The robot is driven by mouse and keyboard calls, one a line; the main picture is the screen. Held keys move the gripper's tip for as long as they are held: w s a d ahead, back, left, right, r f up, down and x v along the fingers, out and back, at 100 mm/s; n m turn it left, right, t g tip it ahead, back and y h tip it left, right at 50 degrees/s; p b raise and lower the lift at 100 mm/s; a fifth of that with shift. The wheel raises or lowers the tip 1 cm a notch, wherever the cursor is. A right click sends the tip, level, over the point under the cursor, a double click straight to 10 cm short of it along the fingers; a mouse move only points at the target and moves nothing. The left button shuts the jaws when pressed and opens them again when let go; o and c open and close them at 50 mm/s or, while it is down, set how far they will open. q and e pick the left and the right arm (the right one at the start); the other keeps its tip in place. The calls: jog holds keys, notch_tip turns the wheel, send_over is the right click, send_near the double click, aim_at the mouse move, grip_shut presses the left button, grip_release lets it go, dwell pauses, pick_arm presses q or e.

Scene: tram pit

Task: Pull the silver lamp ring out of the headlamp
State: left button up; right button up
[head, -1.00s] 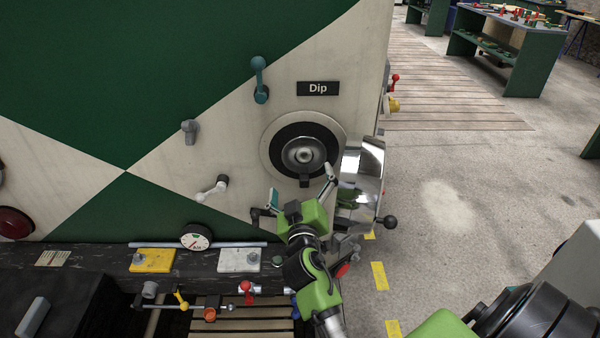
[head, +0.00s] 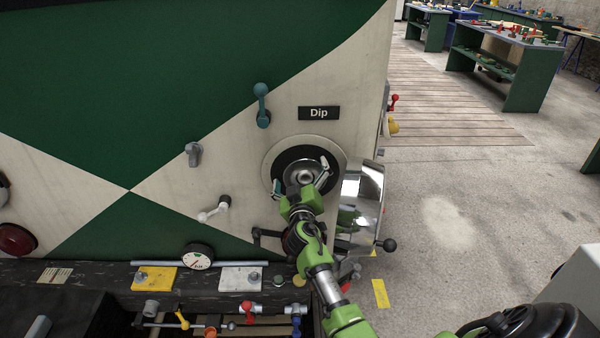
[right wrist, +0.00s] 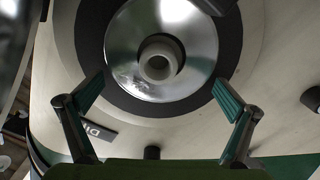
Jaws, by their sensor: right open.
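The silver lamp ring (head: 305,176) is a shiny dish with a short pale tube at its centre. It sits inside the dark round opening of the headlamp (head: 272,158) on the cream panel. In the right wrist view the lamp ring (right wrist: 190,35) fills the upper middle, with its central tube facing the camera. My right gripper (head: 300,177) is open in front of the lamp, one finger on each side of the ring. In the right wrist view its fingers (right wrist: 157,92) stand apart with nothing between them; whether they touch the ring cannot be told. My left gripper is out of view.
A chrome cover (head: 365,190) with a black knob (head: 389,245) stands out right of the lamp. A "Dip" plate (head: 319,113) and a teal lever (head: 261,105) are above. A white lever (head: 214,209) and gauge (head: 197,257) are lower left. Open floor lies right.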

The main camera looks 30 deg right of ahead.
jog(key=c, duration=1.1)
jog(key=shift+c, duration=0.5)
